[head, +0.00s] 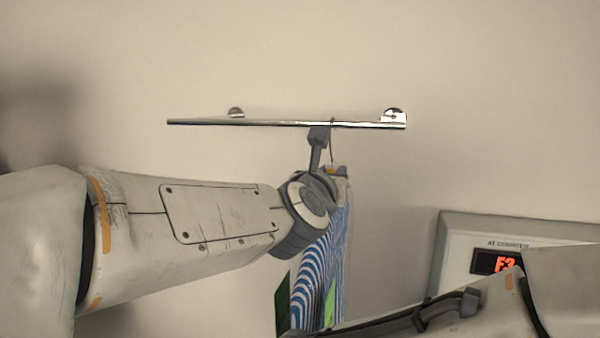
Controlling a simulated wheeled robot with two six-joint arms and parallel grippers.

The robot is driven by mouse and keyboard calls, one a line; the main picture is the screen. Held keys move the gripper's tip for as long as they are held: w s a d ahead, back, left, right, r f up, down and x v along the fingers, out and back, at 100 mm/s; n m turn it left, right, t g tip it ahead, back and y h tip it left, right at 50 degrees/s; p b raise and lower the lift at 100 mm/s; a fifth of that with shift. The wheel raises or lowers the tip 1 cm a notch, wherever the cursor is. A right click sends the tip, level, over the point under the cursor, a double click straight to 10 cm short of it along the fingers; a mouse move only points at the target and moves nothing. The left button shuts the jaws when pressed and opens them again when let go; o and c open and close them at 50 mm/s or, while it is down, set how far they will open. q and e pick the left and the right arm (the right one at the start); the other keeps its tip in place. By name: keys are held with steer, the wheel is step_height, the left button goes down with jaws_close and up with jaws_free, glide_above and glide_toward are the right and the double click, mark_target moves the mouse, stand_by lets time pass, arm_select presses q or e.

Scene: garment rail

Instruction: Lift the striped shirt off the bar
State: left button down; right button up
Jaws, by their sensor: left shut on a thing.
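The blue-and-white striped shirt (318,250) hangs below the bar (240,123), seen narrow and nearly edge-on. My left arm covers part of its upper half. Its hanger's thin hook (332,124) is at the bar, toward the right end. My left gripper (319,133) is just under the bar, beside the hook, and is shut on the hanger. The exact grip is small and partly hidden by my wrist. Green patches show along the lower part of the shirt. My right arm crosses the lower right in front of the shirt's bottom; its gripper is not seen.
The bar is fixed to a plain wall by two round chrome mounts (394,116); its left end looks free. A grey wall panel (452,233) with a red lit display (497,263) is at the right. The bar's left stretch is empty.

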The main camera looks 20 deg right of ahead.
mark_target(331, 155)
arm_select(q)
steer(key=shift+r, duration=0.15)
arm_select(e)
steer(key=shift+r, duration=0.1)
arm_select(q)
steer(key=shift+r+p, duration=1.15)
steer(key=shift+r, duration=0.5)
arm_select(e)
steer(key=shift+r, duration=1.05)
arm_select(q)
steer(key=shift+b+v, duration=0.4)
steer(key=shift+v, duration=0.8)
steer(key=shift+b+v, duration=0.3)
steer(key=shift+v, duration=1.7)
steer(key=shift+s+a+f, duration=0.1)
steer(key=shift+s+a, duration=0.05)
steer(key=shift+s, duration=0.15)
arm_select(e)
steer(key=shift+f, duration=0.75)
arm_select(q)
steer(key=shift+s+f, duration=0.1)
